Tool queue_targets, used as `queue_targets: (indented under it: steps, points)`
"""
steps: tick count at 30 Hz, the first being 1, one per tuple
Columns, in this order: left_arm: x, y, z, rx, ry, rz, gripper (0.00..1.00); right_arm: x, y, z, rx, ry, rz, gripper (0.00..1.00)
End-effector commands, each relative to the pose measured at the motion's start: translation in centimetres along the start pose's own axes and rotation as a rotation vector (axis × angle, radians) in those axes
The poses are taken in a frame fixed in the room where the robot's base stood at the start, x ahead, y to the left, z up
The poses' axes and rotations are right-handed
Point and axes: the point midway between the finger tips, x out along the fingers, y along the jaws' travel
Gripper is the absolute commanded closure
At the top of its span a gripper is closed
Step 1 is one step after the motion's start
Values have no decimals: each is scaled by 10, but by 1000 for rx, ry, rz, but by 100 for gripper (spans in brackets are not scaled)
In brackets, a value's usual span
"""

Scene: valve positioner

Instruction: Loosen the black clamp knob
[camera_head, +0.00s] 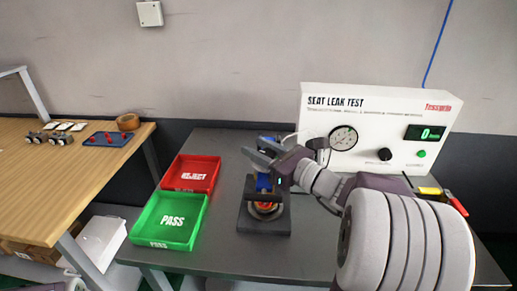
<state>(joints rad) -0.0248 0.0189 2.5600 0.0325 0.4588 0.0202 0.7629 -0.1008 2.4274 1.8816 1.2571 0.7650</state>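A dark clamp fixture (264,220) stands on the grey bench. It holds a valve with a blue body (263,183) and a brass and red ring (265,207) low down. My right gripper (253,148) reaches in from the right, over the top of the fixture. Its two dark fingers look spread apart and point left. I cannot make out the black clamp knob; the gripper covers the top of the fixture, and I cannot tell whether the fingers touch anything there. My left gripper is not in view.
The seat leak test box (328,103) with a gauge, a black knob and a green display stands behind right. A red reject tray (213,163) and a green pass tray (197,231) lie left of the fixture. A wooden table (40,195) stands further left. Bench front is clear.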

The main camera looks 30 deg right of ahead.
Motion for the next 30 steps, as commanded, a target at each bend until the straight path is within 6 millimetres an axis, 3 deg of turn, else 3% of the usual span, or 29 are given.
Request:
queue_targets:
  steps: [1,3,17,30]
  points:
    - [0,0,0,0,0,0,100,0,0,0,0,0,-1,81]
    - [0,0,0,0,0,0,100,0,0,0,0,0,0,100]
    - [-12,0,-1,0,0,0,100,0,2,2,4,1,124,100]
    - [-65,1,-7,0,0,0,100,-4,13,7,6,2,526,100]
